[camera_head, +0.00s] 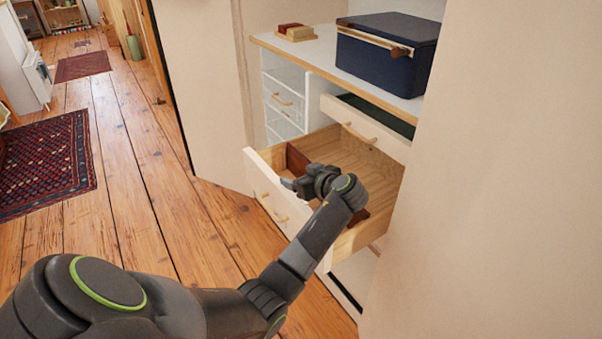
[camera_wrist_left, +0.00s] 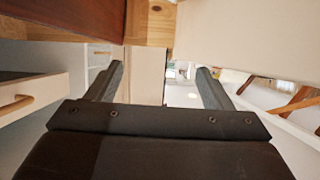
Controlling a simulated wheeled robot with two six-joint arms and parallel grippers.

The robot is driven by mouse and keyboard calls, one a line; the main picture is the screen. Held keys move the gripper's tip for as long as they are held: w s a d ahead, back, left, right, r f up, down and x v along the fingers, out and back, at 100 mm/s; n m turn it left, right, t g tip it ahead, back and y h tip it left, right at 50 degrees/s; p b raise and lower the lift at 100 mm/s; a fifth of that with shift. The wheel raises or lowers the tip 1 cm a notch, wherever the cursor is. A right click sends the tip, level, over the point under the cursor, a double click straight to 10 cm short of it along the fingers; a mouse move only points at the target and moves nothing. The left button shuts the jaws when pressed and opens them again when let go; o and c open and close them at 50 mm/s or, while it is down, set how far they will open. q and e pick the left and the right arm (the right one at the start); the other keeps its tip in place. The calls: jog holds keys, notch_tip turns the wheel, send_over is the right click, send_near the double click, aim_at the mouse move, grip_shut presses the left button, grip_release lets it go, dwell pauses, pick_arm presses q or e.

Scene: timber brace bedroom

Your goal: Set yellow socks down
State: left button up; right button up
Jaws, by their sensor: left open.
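I see no yellow socks in either view. A pulled-out wooden drawer (camera_head: 372,160) stands open from the white cabinet. My left gripper (camera_head: 291,185) is over this drawer, near its front panel, and my arm hides part of the inside. In the left wrist view the fingers of the left gripper (camera_wrist_left: 160,84) are spread apart, with nothing between them. My right gripper is in neither view.
A red-brown wooden piece (camera_head: 297,160) stands inside the drawer. Above, a second drawer (camera_head: 365,127) is slightly open. A dark blue box (camera_head: 390,62) and small red-and-tan blocks (camera_head: 295,32) sit on the cabinet top.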

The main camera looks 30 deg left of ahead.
pick_arm(q)
jog(key=v, duration=1.2)
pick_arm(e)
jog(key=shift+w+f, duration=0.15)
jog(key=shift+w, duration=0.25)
pick_arm(q)
jog(key=shift+w+a+r, duration=0.1)
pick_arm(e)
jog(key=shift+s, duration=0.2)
